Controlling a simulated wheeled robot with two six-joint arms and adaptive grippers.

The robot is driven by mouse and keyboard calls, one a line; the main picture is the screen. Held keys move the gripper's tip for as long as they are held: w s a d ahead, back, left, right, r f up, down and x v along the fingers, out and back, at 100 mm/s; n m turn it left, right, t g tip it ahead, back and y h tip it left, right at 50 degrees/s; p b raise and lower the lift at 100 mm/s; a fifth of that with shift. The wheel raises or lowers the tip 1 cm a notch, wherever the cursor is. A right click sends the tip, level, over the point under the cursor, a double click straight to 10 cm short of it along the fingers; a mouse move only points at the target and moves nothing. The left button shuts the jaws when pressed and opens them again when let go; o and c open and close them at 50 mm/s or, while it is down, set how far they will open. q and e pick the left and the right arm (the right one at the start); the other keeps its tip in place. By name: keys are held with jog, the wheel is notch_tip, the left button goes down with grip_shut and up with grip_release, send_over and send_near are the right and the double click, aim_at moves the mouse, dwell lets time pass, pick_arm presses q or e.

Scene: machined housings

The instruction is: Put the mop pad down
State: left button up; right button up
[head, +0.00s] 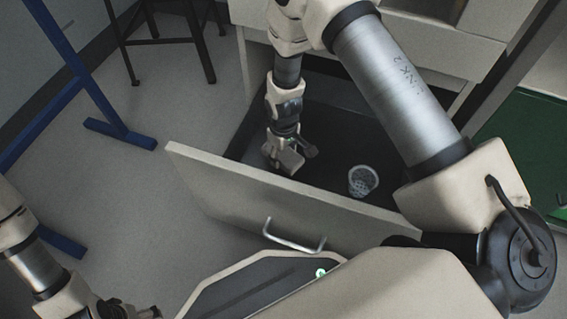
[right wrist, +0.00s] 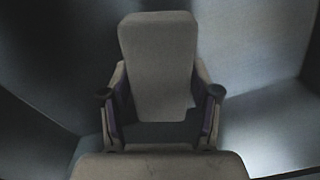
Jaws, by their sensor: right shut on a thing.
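My right gripper (head: 286,160) points down inside the open drawer, near its left front corner. In the right wrist view, my right gripper (right wrist: 160,110) has its two fingers shut on the sides of a flat, pale grey-beige piece, the mop pad (right wrist: 157,60). The pad's far end sticks out beyond the fingers. Whether it touches the drawer floor I cannot tell. In the head view the pad is hard to tell from the pale gripper. My left gripper (head: 128,309) is partly in view at the bottom left, over the floor; its jaws are unclear.
The drawer's pale front panel (head: 240,197) with a metal handle (head: 294,238) stands pulled out from the cabinet. A clear, patterned cup-like object (head: 362,181) is in the drawer, right of my right gripper. A blue frame (head: 121,133) stands on the floor at left.

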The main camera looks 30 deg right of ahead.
aim_at(284, 160)
notch_tip(284, 160, down, 3)
jog(key=shift+f+b, duration=0.15)
jog(key=shift+b, duration=0.7)
jog(key=o, duration=1.3)
notch_tip(284, 160, up, 12)
jog(key=p, duration=0.8)
